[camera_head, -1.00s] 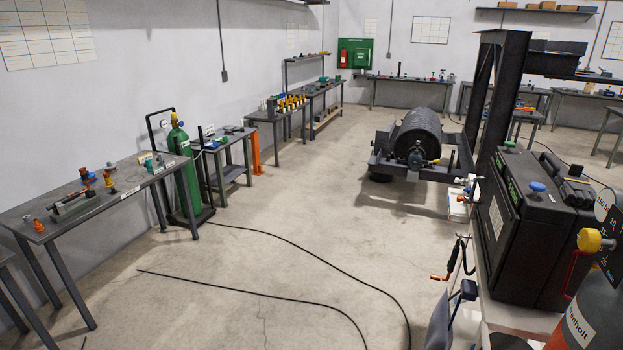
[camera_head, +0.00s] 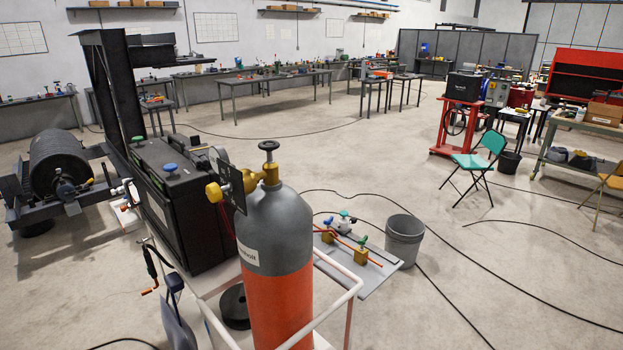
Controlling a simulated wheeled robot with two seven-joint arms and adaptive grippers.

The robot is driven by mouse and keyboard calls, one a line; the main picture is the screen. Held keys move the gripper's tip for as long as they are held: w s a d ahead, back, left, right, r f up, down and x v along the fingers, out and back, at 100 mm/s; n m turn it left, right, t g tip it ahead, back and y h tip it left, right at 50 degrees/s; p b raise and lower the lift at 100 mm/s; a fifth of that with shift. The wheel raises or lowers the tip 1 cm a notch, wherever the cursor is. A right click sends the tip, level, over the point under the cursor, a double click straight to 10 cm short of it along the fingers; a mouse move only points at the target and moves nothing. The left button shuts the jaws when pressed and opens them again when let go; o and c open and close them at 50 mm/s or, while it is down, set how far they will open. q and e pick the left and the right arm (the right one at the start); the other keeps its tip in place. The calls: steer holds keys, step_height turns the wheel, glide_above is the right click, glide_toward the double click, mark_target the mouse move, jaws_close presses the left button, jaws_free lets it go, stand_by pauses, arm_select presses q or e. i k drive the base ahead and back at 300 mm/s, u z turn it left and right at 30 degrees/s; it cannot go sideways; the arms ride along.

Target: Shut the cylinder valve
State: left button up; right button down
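A gas cylinder (camera_head: 273,240), grey above and orange below, stands upright in the near middle of the head view. A brass valve (camera_head: 270,175) with a dark round handwheel (camera_head: 269,146) sits on its top. A yellow fitting (camera_head: 214,192) and a dark plate stick out to the left of the valve. I cannot tell whether the valve is open or shut. Neither of my grippers is in view.
A white rail (camera_head: 335,306) runs around the cylinder's lower part. A black machine (camera_head: 178,200) stands close on the left. A low grey board (camera_head: 365,275) with small valves and a grey bucket (camera_head: 404,240) are to the right. Cables cross the otherwise open floor towards a green chair (camera_head: 478,158).

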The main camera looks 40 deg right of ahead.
mark_target(269, 146)
steer(key=z, duration=0.7)
steer(key=k, duration=0.4)
steer(key=z, duration=0.15)
steer(key=i, duration=0.45)
